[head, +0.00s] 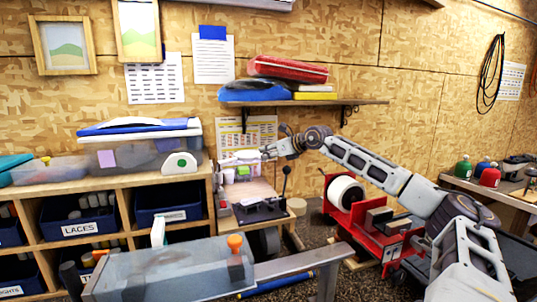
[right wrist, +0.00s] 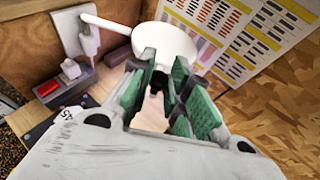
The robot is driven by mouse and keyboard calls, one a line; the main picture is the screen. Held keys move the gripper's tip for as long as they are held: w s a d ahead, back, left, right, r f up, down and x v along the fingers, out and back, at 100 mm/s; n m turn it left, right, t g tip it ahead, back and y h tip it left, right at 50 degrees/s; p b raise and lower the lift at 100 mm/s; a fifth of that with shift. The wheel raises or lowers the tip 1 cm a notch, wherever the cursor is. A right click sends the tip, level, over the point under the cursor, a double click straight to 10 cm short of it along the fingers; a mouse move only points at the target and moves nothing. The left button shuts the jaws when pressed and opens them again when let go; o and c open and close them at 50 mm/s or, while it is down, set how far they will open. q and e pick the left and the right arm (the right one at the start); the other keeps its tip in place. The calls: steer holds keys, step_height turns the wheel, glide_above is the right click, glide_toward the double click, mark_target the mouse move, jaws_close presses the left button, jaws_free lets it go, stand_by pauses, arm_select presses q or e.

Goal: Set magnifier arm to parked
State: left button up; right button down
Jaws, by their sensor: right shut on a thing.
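The magnifier arm shows in the right wrist view as a white round head (right wrist: 166,42) on a thin white rod (right wrist: 106,23) that runs left to a white upright mount (right wrist: 76,32). In the head view the white magnifier (head: 243,156) is small, above the little workbench by the wall. My right gripper (head: 267,152) reaches it from the right. In the right wrist view the green-padded fingers (right wrist: 166,72) are shut on the near edge of the magnifier head; the exact contact is partly hidden by the fingers. My left gripper is in neither view.
A control box (right wrist: 66,82) with a red button sits below the mount. A black lever (head: 285,183) rises beside the workbench. A wall shelf (head: 300,102) hangs above my right gripper. A red machine (head: 357,225) stands under my right arm. Shelving with bins (head: 110,182) is at left.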

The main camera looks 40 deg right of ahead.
steer(key=c, duration=1.7)
jaws_free()
steer(key=shift+d+r, duration=0.1)
steer(key=shift+r, duration=0.1)
steer(key=o, duration=0.3)
steer(key=shift+w+f, duration=0.15)
steer(key=shift+r, duration=0.2)
steer(key=shift+r, duration=4.8)
steer(key=shift+d, duration=0.1)
